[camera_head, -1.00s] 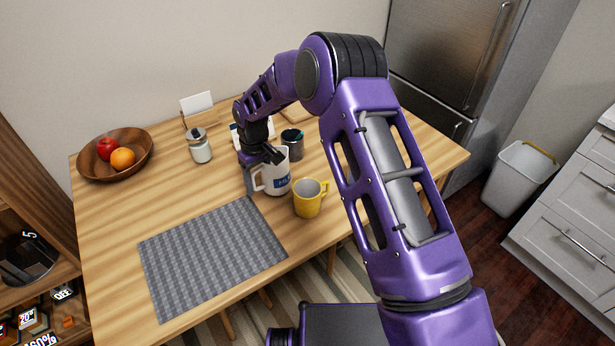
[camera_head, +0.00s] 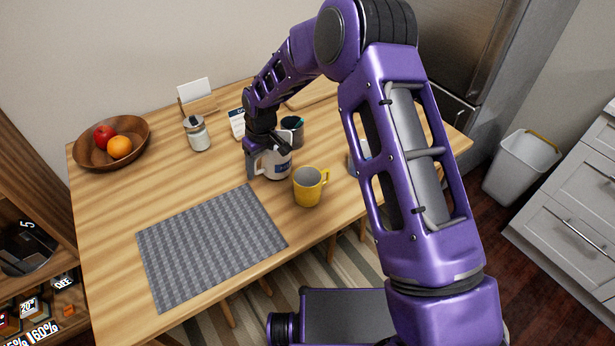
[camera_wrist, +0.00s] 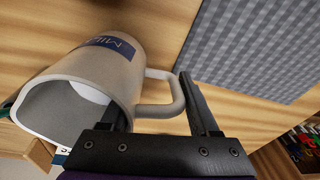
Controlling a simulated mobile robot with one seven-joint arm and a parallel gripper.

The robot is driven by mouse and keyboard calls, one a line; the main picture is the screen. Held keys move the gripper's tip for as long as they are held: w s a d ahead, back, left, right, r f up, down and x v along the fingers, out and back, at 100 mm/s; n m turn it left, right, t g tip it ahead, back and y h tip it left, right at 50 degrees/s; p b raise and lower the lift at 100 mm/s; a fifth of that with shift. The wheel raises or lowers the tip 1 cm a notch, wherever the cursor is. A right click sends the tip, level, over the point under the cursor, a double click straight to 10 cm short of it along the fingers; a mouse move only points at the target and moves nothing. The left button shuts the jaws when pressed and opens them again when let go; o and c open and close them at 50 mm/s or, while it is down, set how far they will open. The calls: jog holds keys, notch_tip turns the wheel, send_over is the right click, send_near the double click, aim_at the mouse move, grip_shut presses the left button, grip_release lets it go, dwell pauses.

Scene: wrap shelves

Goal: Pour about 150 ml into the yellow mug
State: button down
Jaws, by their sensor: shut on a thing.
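The yellow mug (camera_head: 308,188) stands upright on the table, its handle to the right. A white jug (camera_head: 277,167) with a blue label stands just behind and left of it, apart from it. In the wrist view the jug (camera_wrist: 103,75) shows its open mouth, with something white inside, and a label partly reading "MIL". My gripper (camera_head: 262,158) is shut on the jug's handle, which passes between the fingers (camera_wrist: 155,110) in the wrist view. I cannot tell whether the jug's base touches the table. The inside of the mug is mostly in shadow.
A grey checked placemat (camera_head: 212,245) lies front left. A dark cup (camera_head: 292,130) stands behind the jug. A lidded jar (camera_head: 197,134), a card holder (camera_head: 198,102) and a wooden fruit bowl (camera_head: 88,160) stand further back. My forearm hides the table's right part.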

jog(key=t+y, duration=0.1)
jog(key=s+d+t+y+b, duration=0.1)
jog(key=b, duration=0.1)
jog(key=shift+s+d+r+t+y, duration=0.2)
jog(key=shift+d+r+t+y, duration=0.05)
jog(key=shift+t+y, duration=0.15)
jog(key=r+t+y, duration=0.1)
jog(key=r+t+y+b, duration=0.2)
jog(key=y, duration=0.1)
jog(key=shift+s+d+r+t, duration=0.3)
jog(key=shift+s+d+t, duration=0.1)
jog(key=shift+s+r+t+y+b, duration=0.1)
jog(key=shift+r+t+y+b, duration=1.05)
jog(key=shift+b, duration=0.25)
dwell(1.6)
jog(key=shift+s+d+f+t+y+b, duration=0.4)
jog(key=shift+t+y+b, duration=0.15)
jog(key=shift+b, duration=0.85)
dwell(0.3)
